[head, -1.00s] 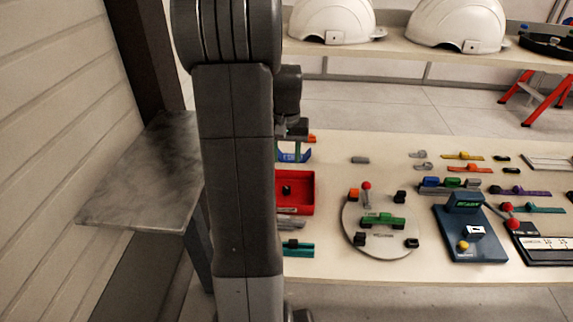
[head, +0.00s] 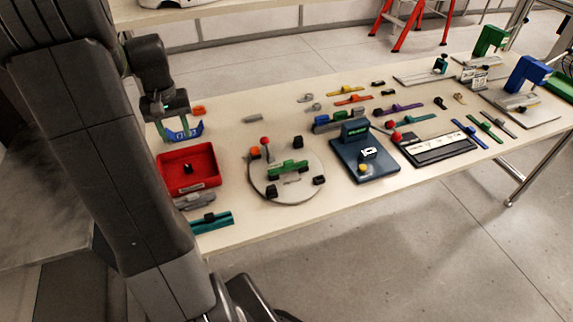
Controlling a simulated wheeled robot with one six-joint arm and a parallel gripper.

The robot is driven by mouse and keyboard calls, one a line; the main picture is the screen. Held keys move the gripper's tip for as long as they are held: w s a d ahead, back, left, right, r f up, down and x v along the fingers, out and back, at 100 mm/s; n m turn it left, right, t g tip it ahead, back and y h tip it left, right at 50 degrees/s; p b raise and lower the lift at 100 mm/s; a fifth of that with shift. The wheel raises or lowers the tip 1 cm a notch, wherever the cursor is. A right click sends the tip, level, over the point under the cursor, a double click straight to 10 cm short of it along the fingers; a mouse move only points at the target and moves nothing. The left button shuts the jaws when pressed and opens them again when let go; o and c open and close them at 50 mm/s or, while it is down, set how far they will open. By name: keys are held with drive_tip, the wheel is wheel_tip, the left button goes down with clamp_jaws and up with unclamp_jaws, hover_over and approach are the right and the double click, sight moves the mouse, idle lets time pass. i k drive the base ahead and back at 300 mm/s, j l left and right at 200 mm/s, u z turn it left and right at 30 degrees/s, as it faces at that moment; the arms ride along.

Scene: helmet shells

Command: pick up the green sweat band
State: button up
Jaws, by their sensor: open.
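A slim green band (head: 487,126) lies on the right part of the long table, between a blue band and a grey one. A green piece (head: 288,168) also sits on the round grey plate; I cannot tell whether it is a band. My gripper (head: 178,126) is over the left end of the table, far from the slim green band. It is open, with a blue part at its lower end, and points down above the back of the red tray. I see nothing held in it.
A red tray (head: 188,168), a round plate with a red-knobbed post (head: 265,142), a dark blue device (head: 365,160) and a black-and-white panel (head: 440,149) stand on the table (head: 240,237). Green (head: 490,40) and blue (head: 527,72) stands are at the right. A red step stool (head: 400,25) is behind.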

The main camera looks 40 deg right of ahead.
sight(288, 166)
drive_tip(key=k+l, duration=0.1)
drive_tip(key=l, duration=0.3)
drive_tip(key=k+l, duration=0.15)
drive_tip(key=l, duration=0.25)
drive_tip(key=k+l, duration=0.1)
drive_tip(key=l, duration=0.35)
